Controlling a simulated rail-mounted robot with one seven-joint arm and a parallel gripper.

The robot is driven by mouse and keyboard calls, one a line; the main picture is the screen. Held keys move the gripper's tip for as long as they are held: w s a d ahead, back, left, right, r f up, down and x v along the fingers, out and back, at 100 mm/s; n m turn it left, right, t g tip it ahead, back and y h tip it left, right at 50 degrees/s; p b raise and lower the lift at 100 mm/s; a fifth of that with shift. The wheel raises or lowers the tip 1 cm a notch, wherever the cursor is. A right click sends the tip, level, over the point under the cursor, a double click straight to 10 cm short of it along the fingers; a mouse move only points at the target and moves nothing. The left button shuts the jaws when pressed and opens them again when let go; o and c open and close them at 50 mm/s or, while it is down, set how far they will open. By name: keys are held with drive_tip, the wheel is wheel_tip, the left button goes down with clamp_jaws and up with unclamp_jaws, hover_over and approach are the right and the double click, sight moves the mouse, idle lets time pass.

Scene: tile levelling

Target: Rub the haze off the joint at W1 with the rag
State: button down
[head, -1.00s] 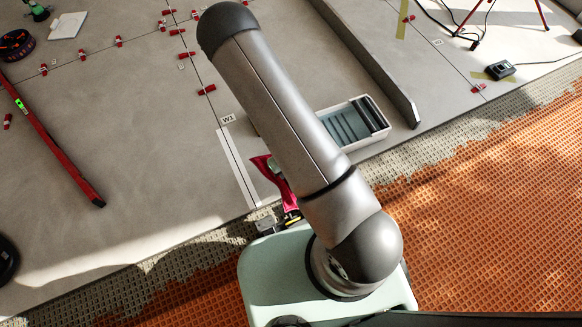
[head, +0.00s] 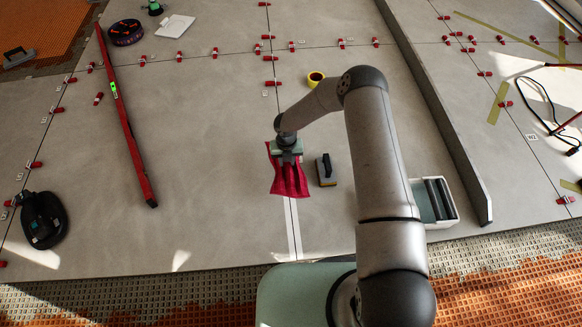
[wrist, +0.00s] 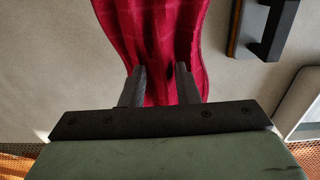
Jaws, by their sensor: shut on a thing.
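My gripper (head: 288,155) is shut on the dark red rag (head: 289,181), which hangs spread below it over the joint. In the wrist view the rag (wrist: 162,30) is pinched between the two dark fingers (wrist: 160,88). The pale haze strip (head: 293,232) runs along the joint from under the rag toward the slab's near edge. The rag covers its far part, and the W1 label is not visible now. I cannot tell whether the rag touches the tile.
A black-handled float (head: 326,170) lies just right of the rag. A white tray (head: 455,219) stands farther right beside a long grey upright strip (head: 440,110). Tile left of the rag is clear up to the red level (head: 127,130).

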drive_tip(key=shift+f+b, duration=1.65)
drive_tip(key=shift+f, duration=1.8)
